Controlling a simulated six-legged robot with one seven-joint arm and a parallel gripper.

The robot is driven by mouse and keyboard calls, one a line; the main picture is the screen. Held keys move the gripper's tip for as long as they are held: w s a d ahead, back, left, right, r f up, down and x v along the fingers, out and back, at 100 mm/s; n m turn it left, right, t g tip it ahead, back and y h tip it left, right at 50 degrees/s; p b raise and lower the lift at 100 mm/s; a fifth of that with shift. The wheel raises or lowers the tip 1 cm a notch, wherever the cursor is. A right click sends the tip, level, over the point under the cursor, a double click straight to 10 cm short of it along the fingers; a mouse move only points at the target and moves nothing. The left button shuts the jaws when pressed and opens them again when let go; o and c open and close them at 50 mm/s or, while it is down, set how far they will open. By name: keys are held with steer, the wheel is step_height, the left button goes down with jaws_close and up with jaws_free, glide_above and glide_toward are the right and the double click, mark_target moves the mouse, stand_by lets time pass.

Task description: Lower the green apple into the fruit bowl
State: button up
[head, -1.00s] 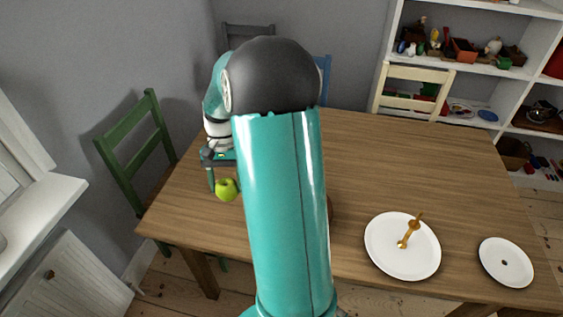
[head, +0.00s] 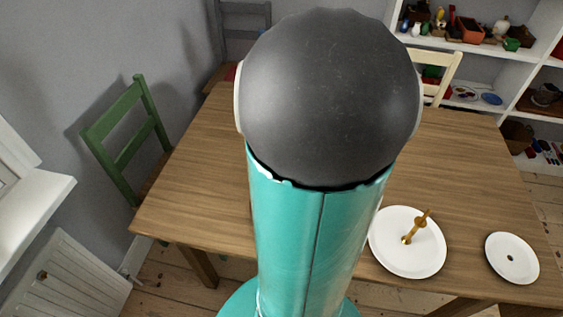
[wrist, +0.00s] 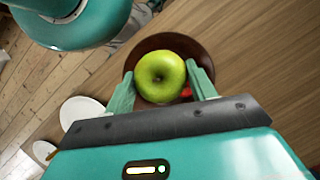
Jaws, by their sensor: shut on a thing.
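The green apple (wrist: 160,72) is between the two fingers of my gripper (wrist: 162,92) in the wrist view, and the gripper is shut on it. The fruit bowl (wrist: 144,47), brown and round, shows behind the apple, below it in the line of sight. Something red inside the bowl peeks out at the apple's lower right. I cannot tell the height of the apple over the bowl. In the head view my own arm hides the gripper, the apple and the bowl.
The wooden table (head: 470,160) has clear room at the right. A white plate (head: 388,245) with a brown wooden item and a smaller white plate (head: 500,268) lie near its front edge. A green chair (head: 125,150) stands at the left, with shelves (head: 525,62) at the back right.

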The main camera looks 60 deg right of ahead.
step_height(320, 180, down, 9)
stand_by(0.4)
steer(key=shift+w+f, duration=0.1)
steer(key=shift+f, duration=0.05)
steer(key=shift+a, duration=0.15)
steer(key=shift+a, duration=0.25)
steer(key=shift+f, duration=0.1)
stand_by(0.4)
steer(key=shift+f, duration=2.35)
steer(key=shift+f, duration=2.45)
stand_by(0.5)
